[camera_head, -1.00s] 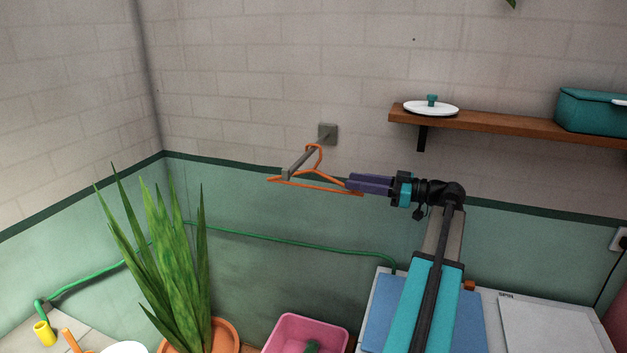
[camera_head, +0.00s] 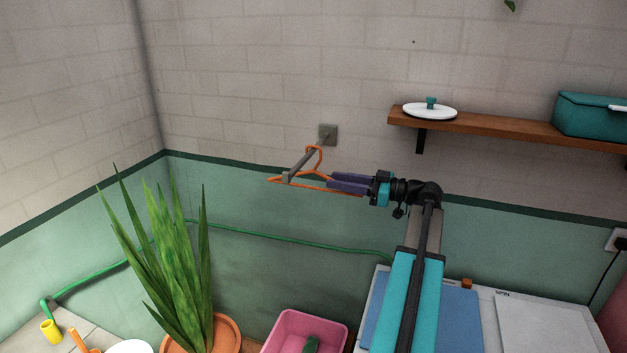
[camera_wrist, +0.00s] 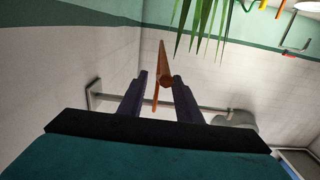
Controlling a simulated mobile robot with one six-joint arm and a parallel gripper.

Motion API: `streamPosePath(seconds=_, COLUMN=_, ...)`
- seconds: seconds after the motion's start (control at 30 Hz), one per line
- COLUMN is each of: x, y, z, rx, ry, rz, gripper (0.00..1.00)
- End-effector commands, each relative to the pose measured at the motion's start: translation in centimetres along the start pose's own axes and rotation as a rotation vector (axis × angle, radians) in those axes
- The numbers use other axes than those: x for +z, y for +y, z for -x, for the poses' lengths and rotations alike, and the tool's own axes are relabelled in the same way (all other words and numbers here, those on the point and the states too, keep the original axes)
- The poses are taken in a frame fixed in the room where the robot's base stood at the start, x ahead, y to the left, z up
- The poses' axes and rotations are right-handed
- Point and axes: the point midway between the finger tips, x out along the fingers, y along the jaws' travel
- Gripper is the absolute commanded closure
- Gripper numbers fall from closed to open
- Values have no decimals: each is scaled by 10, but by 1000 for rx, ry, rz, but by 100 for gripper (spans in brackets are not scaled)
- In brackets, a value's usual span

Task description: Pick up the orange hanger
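The orange hanger (camera_head: 318,188) hangs by its hook from a grey rod (camera_head: 301,163) that sticks out of a square wall plate. My gripper (camera_head: 330,182) reaches in from the right, and its two purple fingers overlap the hanger's right side. In the wrist view my gripper (camera_wrist: 162,76) has its fingers apart, with the orange hanger (camera_wrist: 165,80) showing between them. A gap shows on either side of the orange part, so the fingers are not closed on it. The hanger's right end is partly hidden by the fingers in the head view.
A wooden shelf (camera_head: 470,121) with a white lid (camera_head: 430,112) and a teal box (camera_head: 592,113) is at the upper right. Below are a potted plant (camera_head: 172,265), a pink tub (camera_head: 287,328) and a white machine (camera_head: 490,305). The wall is close behind the hanger.

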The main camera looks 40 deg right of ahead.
Motion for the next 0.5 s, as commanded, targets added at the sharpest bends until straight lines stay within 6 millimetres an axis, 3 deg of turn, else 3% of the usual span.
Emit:
streamPosePath(seconds=0.37, x=0, y=0, z=0, rx=0, ry=0, rz=0, gripper=69)
streamPosePath(seconds=0.5, x=0, y=0, z=0, rx=0, ry=0, rz=0, gripper=91)
